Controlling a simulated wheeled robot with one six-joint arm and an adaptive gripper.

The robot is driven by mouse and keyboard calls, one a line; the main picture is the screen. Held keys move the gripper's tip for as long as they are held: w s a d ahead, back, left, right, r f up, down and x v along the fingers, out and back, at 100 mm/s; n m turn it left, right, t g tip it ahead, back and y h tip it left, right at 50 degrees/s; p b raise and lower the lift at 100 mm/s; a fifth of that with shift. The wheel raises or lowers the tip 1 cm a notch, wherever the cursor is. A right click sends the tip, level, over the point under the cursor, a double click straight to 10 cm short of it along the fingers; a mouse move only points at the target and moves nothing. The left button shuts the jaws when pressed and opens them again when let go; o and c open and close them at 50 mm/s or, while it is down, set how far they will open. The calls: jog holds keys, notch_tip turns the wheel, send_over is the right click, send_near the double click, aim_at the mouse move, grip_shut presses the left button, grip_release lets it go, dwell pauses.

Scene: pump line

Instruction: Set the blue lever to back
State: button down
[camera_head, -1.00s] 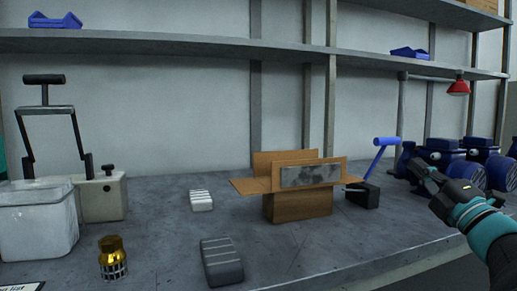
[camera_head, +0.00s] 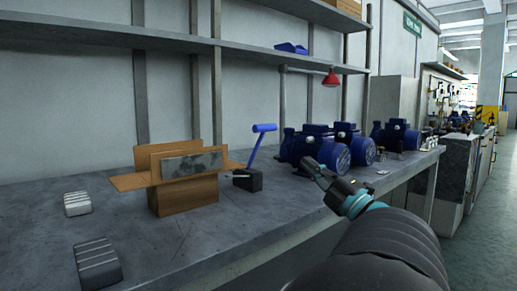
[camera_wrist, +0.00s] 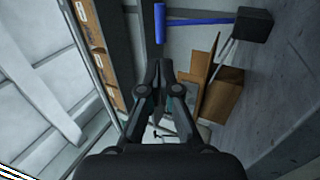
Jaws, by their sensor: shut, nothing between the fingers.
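The blue lever (camera_head: 258,146) stands on a small black base (camera_head: 248,180) on the workbench, just right of the open cardboard box. Its shaft leans up and to the right, and it ends in a blue crossbar handle. In the wrist view the lever (camera_wrist: 195,21) lies sideways near the top, with its base at the upper right. My gripper (camera_head: 308,164) is to the right of the lever, in front of the blue pumps, and apart from both. In the wrist view my gripper (camera_wrist: 158,66) has its fingertips together and empty, close to the lever handle.
The cardboard box (camera_head: 185,196) stands left of the lever with its flaps open. Blue pumps (camera_head: 315,150) line the bench to the right. Two ribbed grey blocks (camera_head: 97,263) lie at the left. A red lamp (camera_head: 331,78) hangs above. The bench (camera_head: 235,222) is clear in front.

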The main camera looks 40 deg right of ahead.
aim_at(267, 130)
jog(key=p+x, duration=0.2)
jog(key=x, duration=1.1)
jog(key=shift+w+a+r, duration=0.1)
jog(key=shift+w, duration=0.1)
